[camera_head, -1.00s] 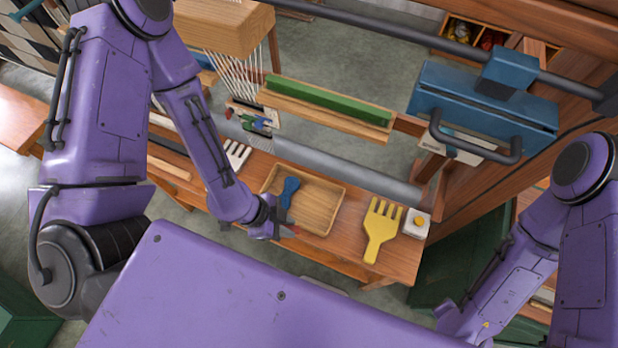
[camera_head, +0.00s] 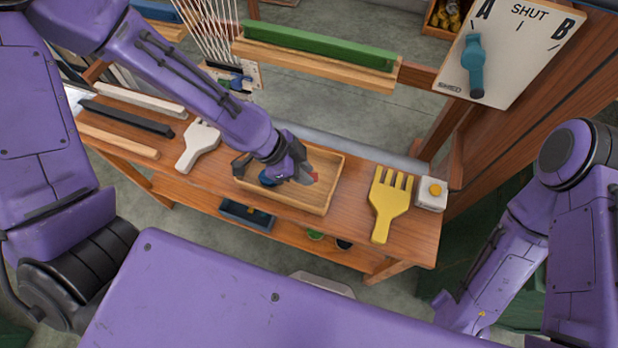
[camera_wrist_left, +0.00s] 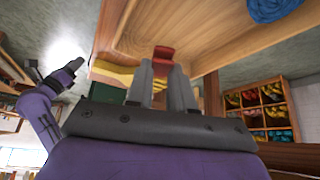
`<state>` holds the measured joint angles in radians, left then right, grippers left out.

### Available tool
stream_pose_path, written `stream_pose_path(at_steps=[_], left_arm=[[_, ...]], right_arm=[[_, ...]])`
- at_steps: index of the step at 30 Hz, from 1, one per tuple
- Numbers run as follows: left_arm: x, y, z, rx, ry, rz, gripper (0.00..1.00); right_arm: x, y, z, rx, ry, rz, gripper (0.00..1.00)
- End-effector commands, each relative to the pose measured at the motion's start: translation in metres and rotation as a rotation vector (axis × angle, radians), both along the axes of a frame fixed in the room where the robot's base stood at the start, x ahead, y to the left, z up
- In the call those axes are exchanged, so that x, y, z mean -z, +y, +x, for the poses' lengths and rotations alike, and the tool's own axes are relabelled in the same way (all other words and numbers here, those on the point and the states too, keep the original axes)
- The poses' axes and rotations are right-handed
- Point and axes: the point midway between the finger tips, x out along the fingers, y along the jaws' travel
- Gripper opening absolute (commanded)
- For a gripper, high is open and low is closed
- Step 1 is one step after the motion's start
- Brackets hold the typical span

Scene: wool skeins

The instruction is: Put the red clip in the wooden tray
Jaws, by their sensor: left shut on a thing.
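The red clip (camera_head: 314,177) is between the fingertips of my left gripper (camera_head: 303,175), which is shut on it. In the left wrist view the clip (camera_wrist_left: 163,53) sticks out past the two grey fingers (camera_wrist_left: 166,85). The wooden tray (camera_head: 334,183) lies on the bench, and my left gripper is over its inside. I cannot tell whether the clip touches the tray floor. A blue thing (camera_head: 268,179) in the tray is partly hidden by my gripper. My right arm is at the right; what seems its gripper (camera_wrist_left: 64,74) is small in the left wrist view.
A yellow comb (camera_head: 390,203) and a white block with a yellow button (camera_head: 431,193) lie right of the tray. A white comb (camera_head: 198,145) lies left of it. A sign with a teal lever (camera_head: 474,66) stands at the back right.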

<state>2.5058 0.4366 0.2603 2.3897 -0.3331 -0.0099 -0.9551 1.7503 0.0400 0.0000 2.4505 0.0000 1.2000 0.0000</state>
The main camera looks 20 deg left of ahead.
Motion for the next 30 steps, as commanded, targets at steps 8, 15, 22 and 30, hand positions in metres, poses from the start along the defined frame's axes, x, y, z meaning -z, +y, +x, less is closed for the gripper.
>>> stream_pose_path(at_steps=[8,15,22,30], left_arm=[[0.032,-0.006,0.025,-0.001,0.002,0.000,0.00],[0.064,-0.007,0.027,0.000,0.000,0.000,0.00],[0.065,-0.007,0.027,0.000,-0.001,0.000,0.00],[0.066,-0.007,0.027,0.000,-0.001,0.000,0.47]], right_arm=[[0.004,0.000,0.000,0.000,0.000,0.000,0.43],[0.002,0.000,0.000,0.000,0.000,0.000,0.43],[0.003,0.000,0.000,0.000,0.000,0.000,0.43],[0.004,0.000,0.000,0.000,0.000,0.000,0.43]])
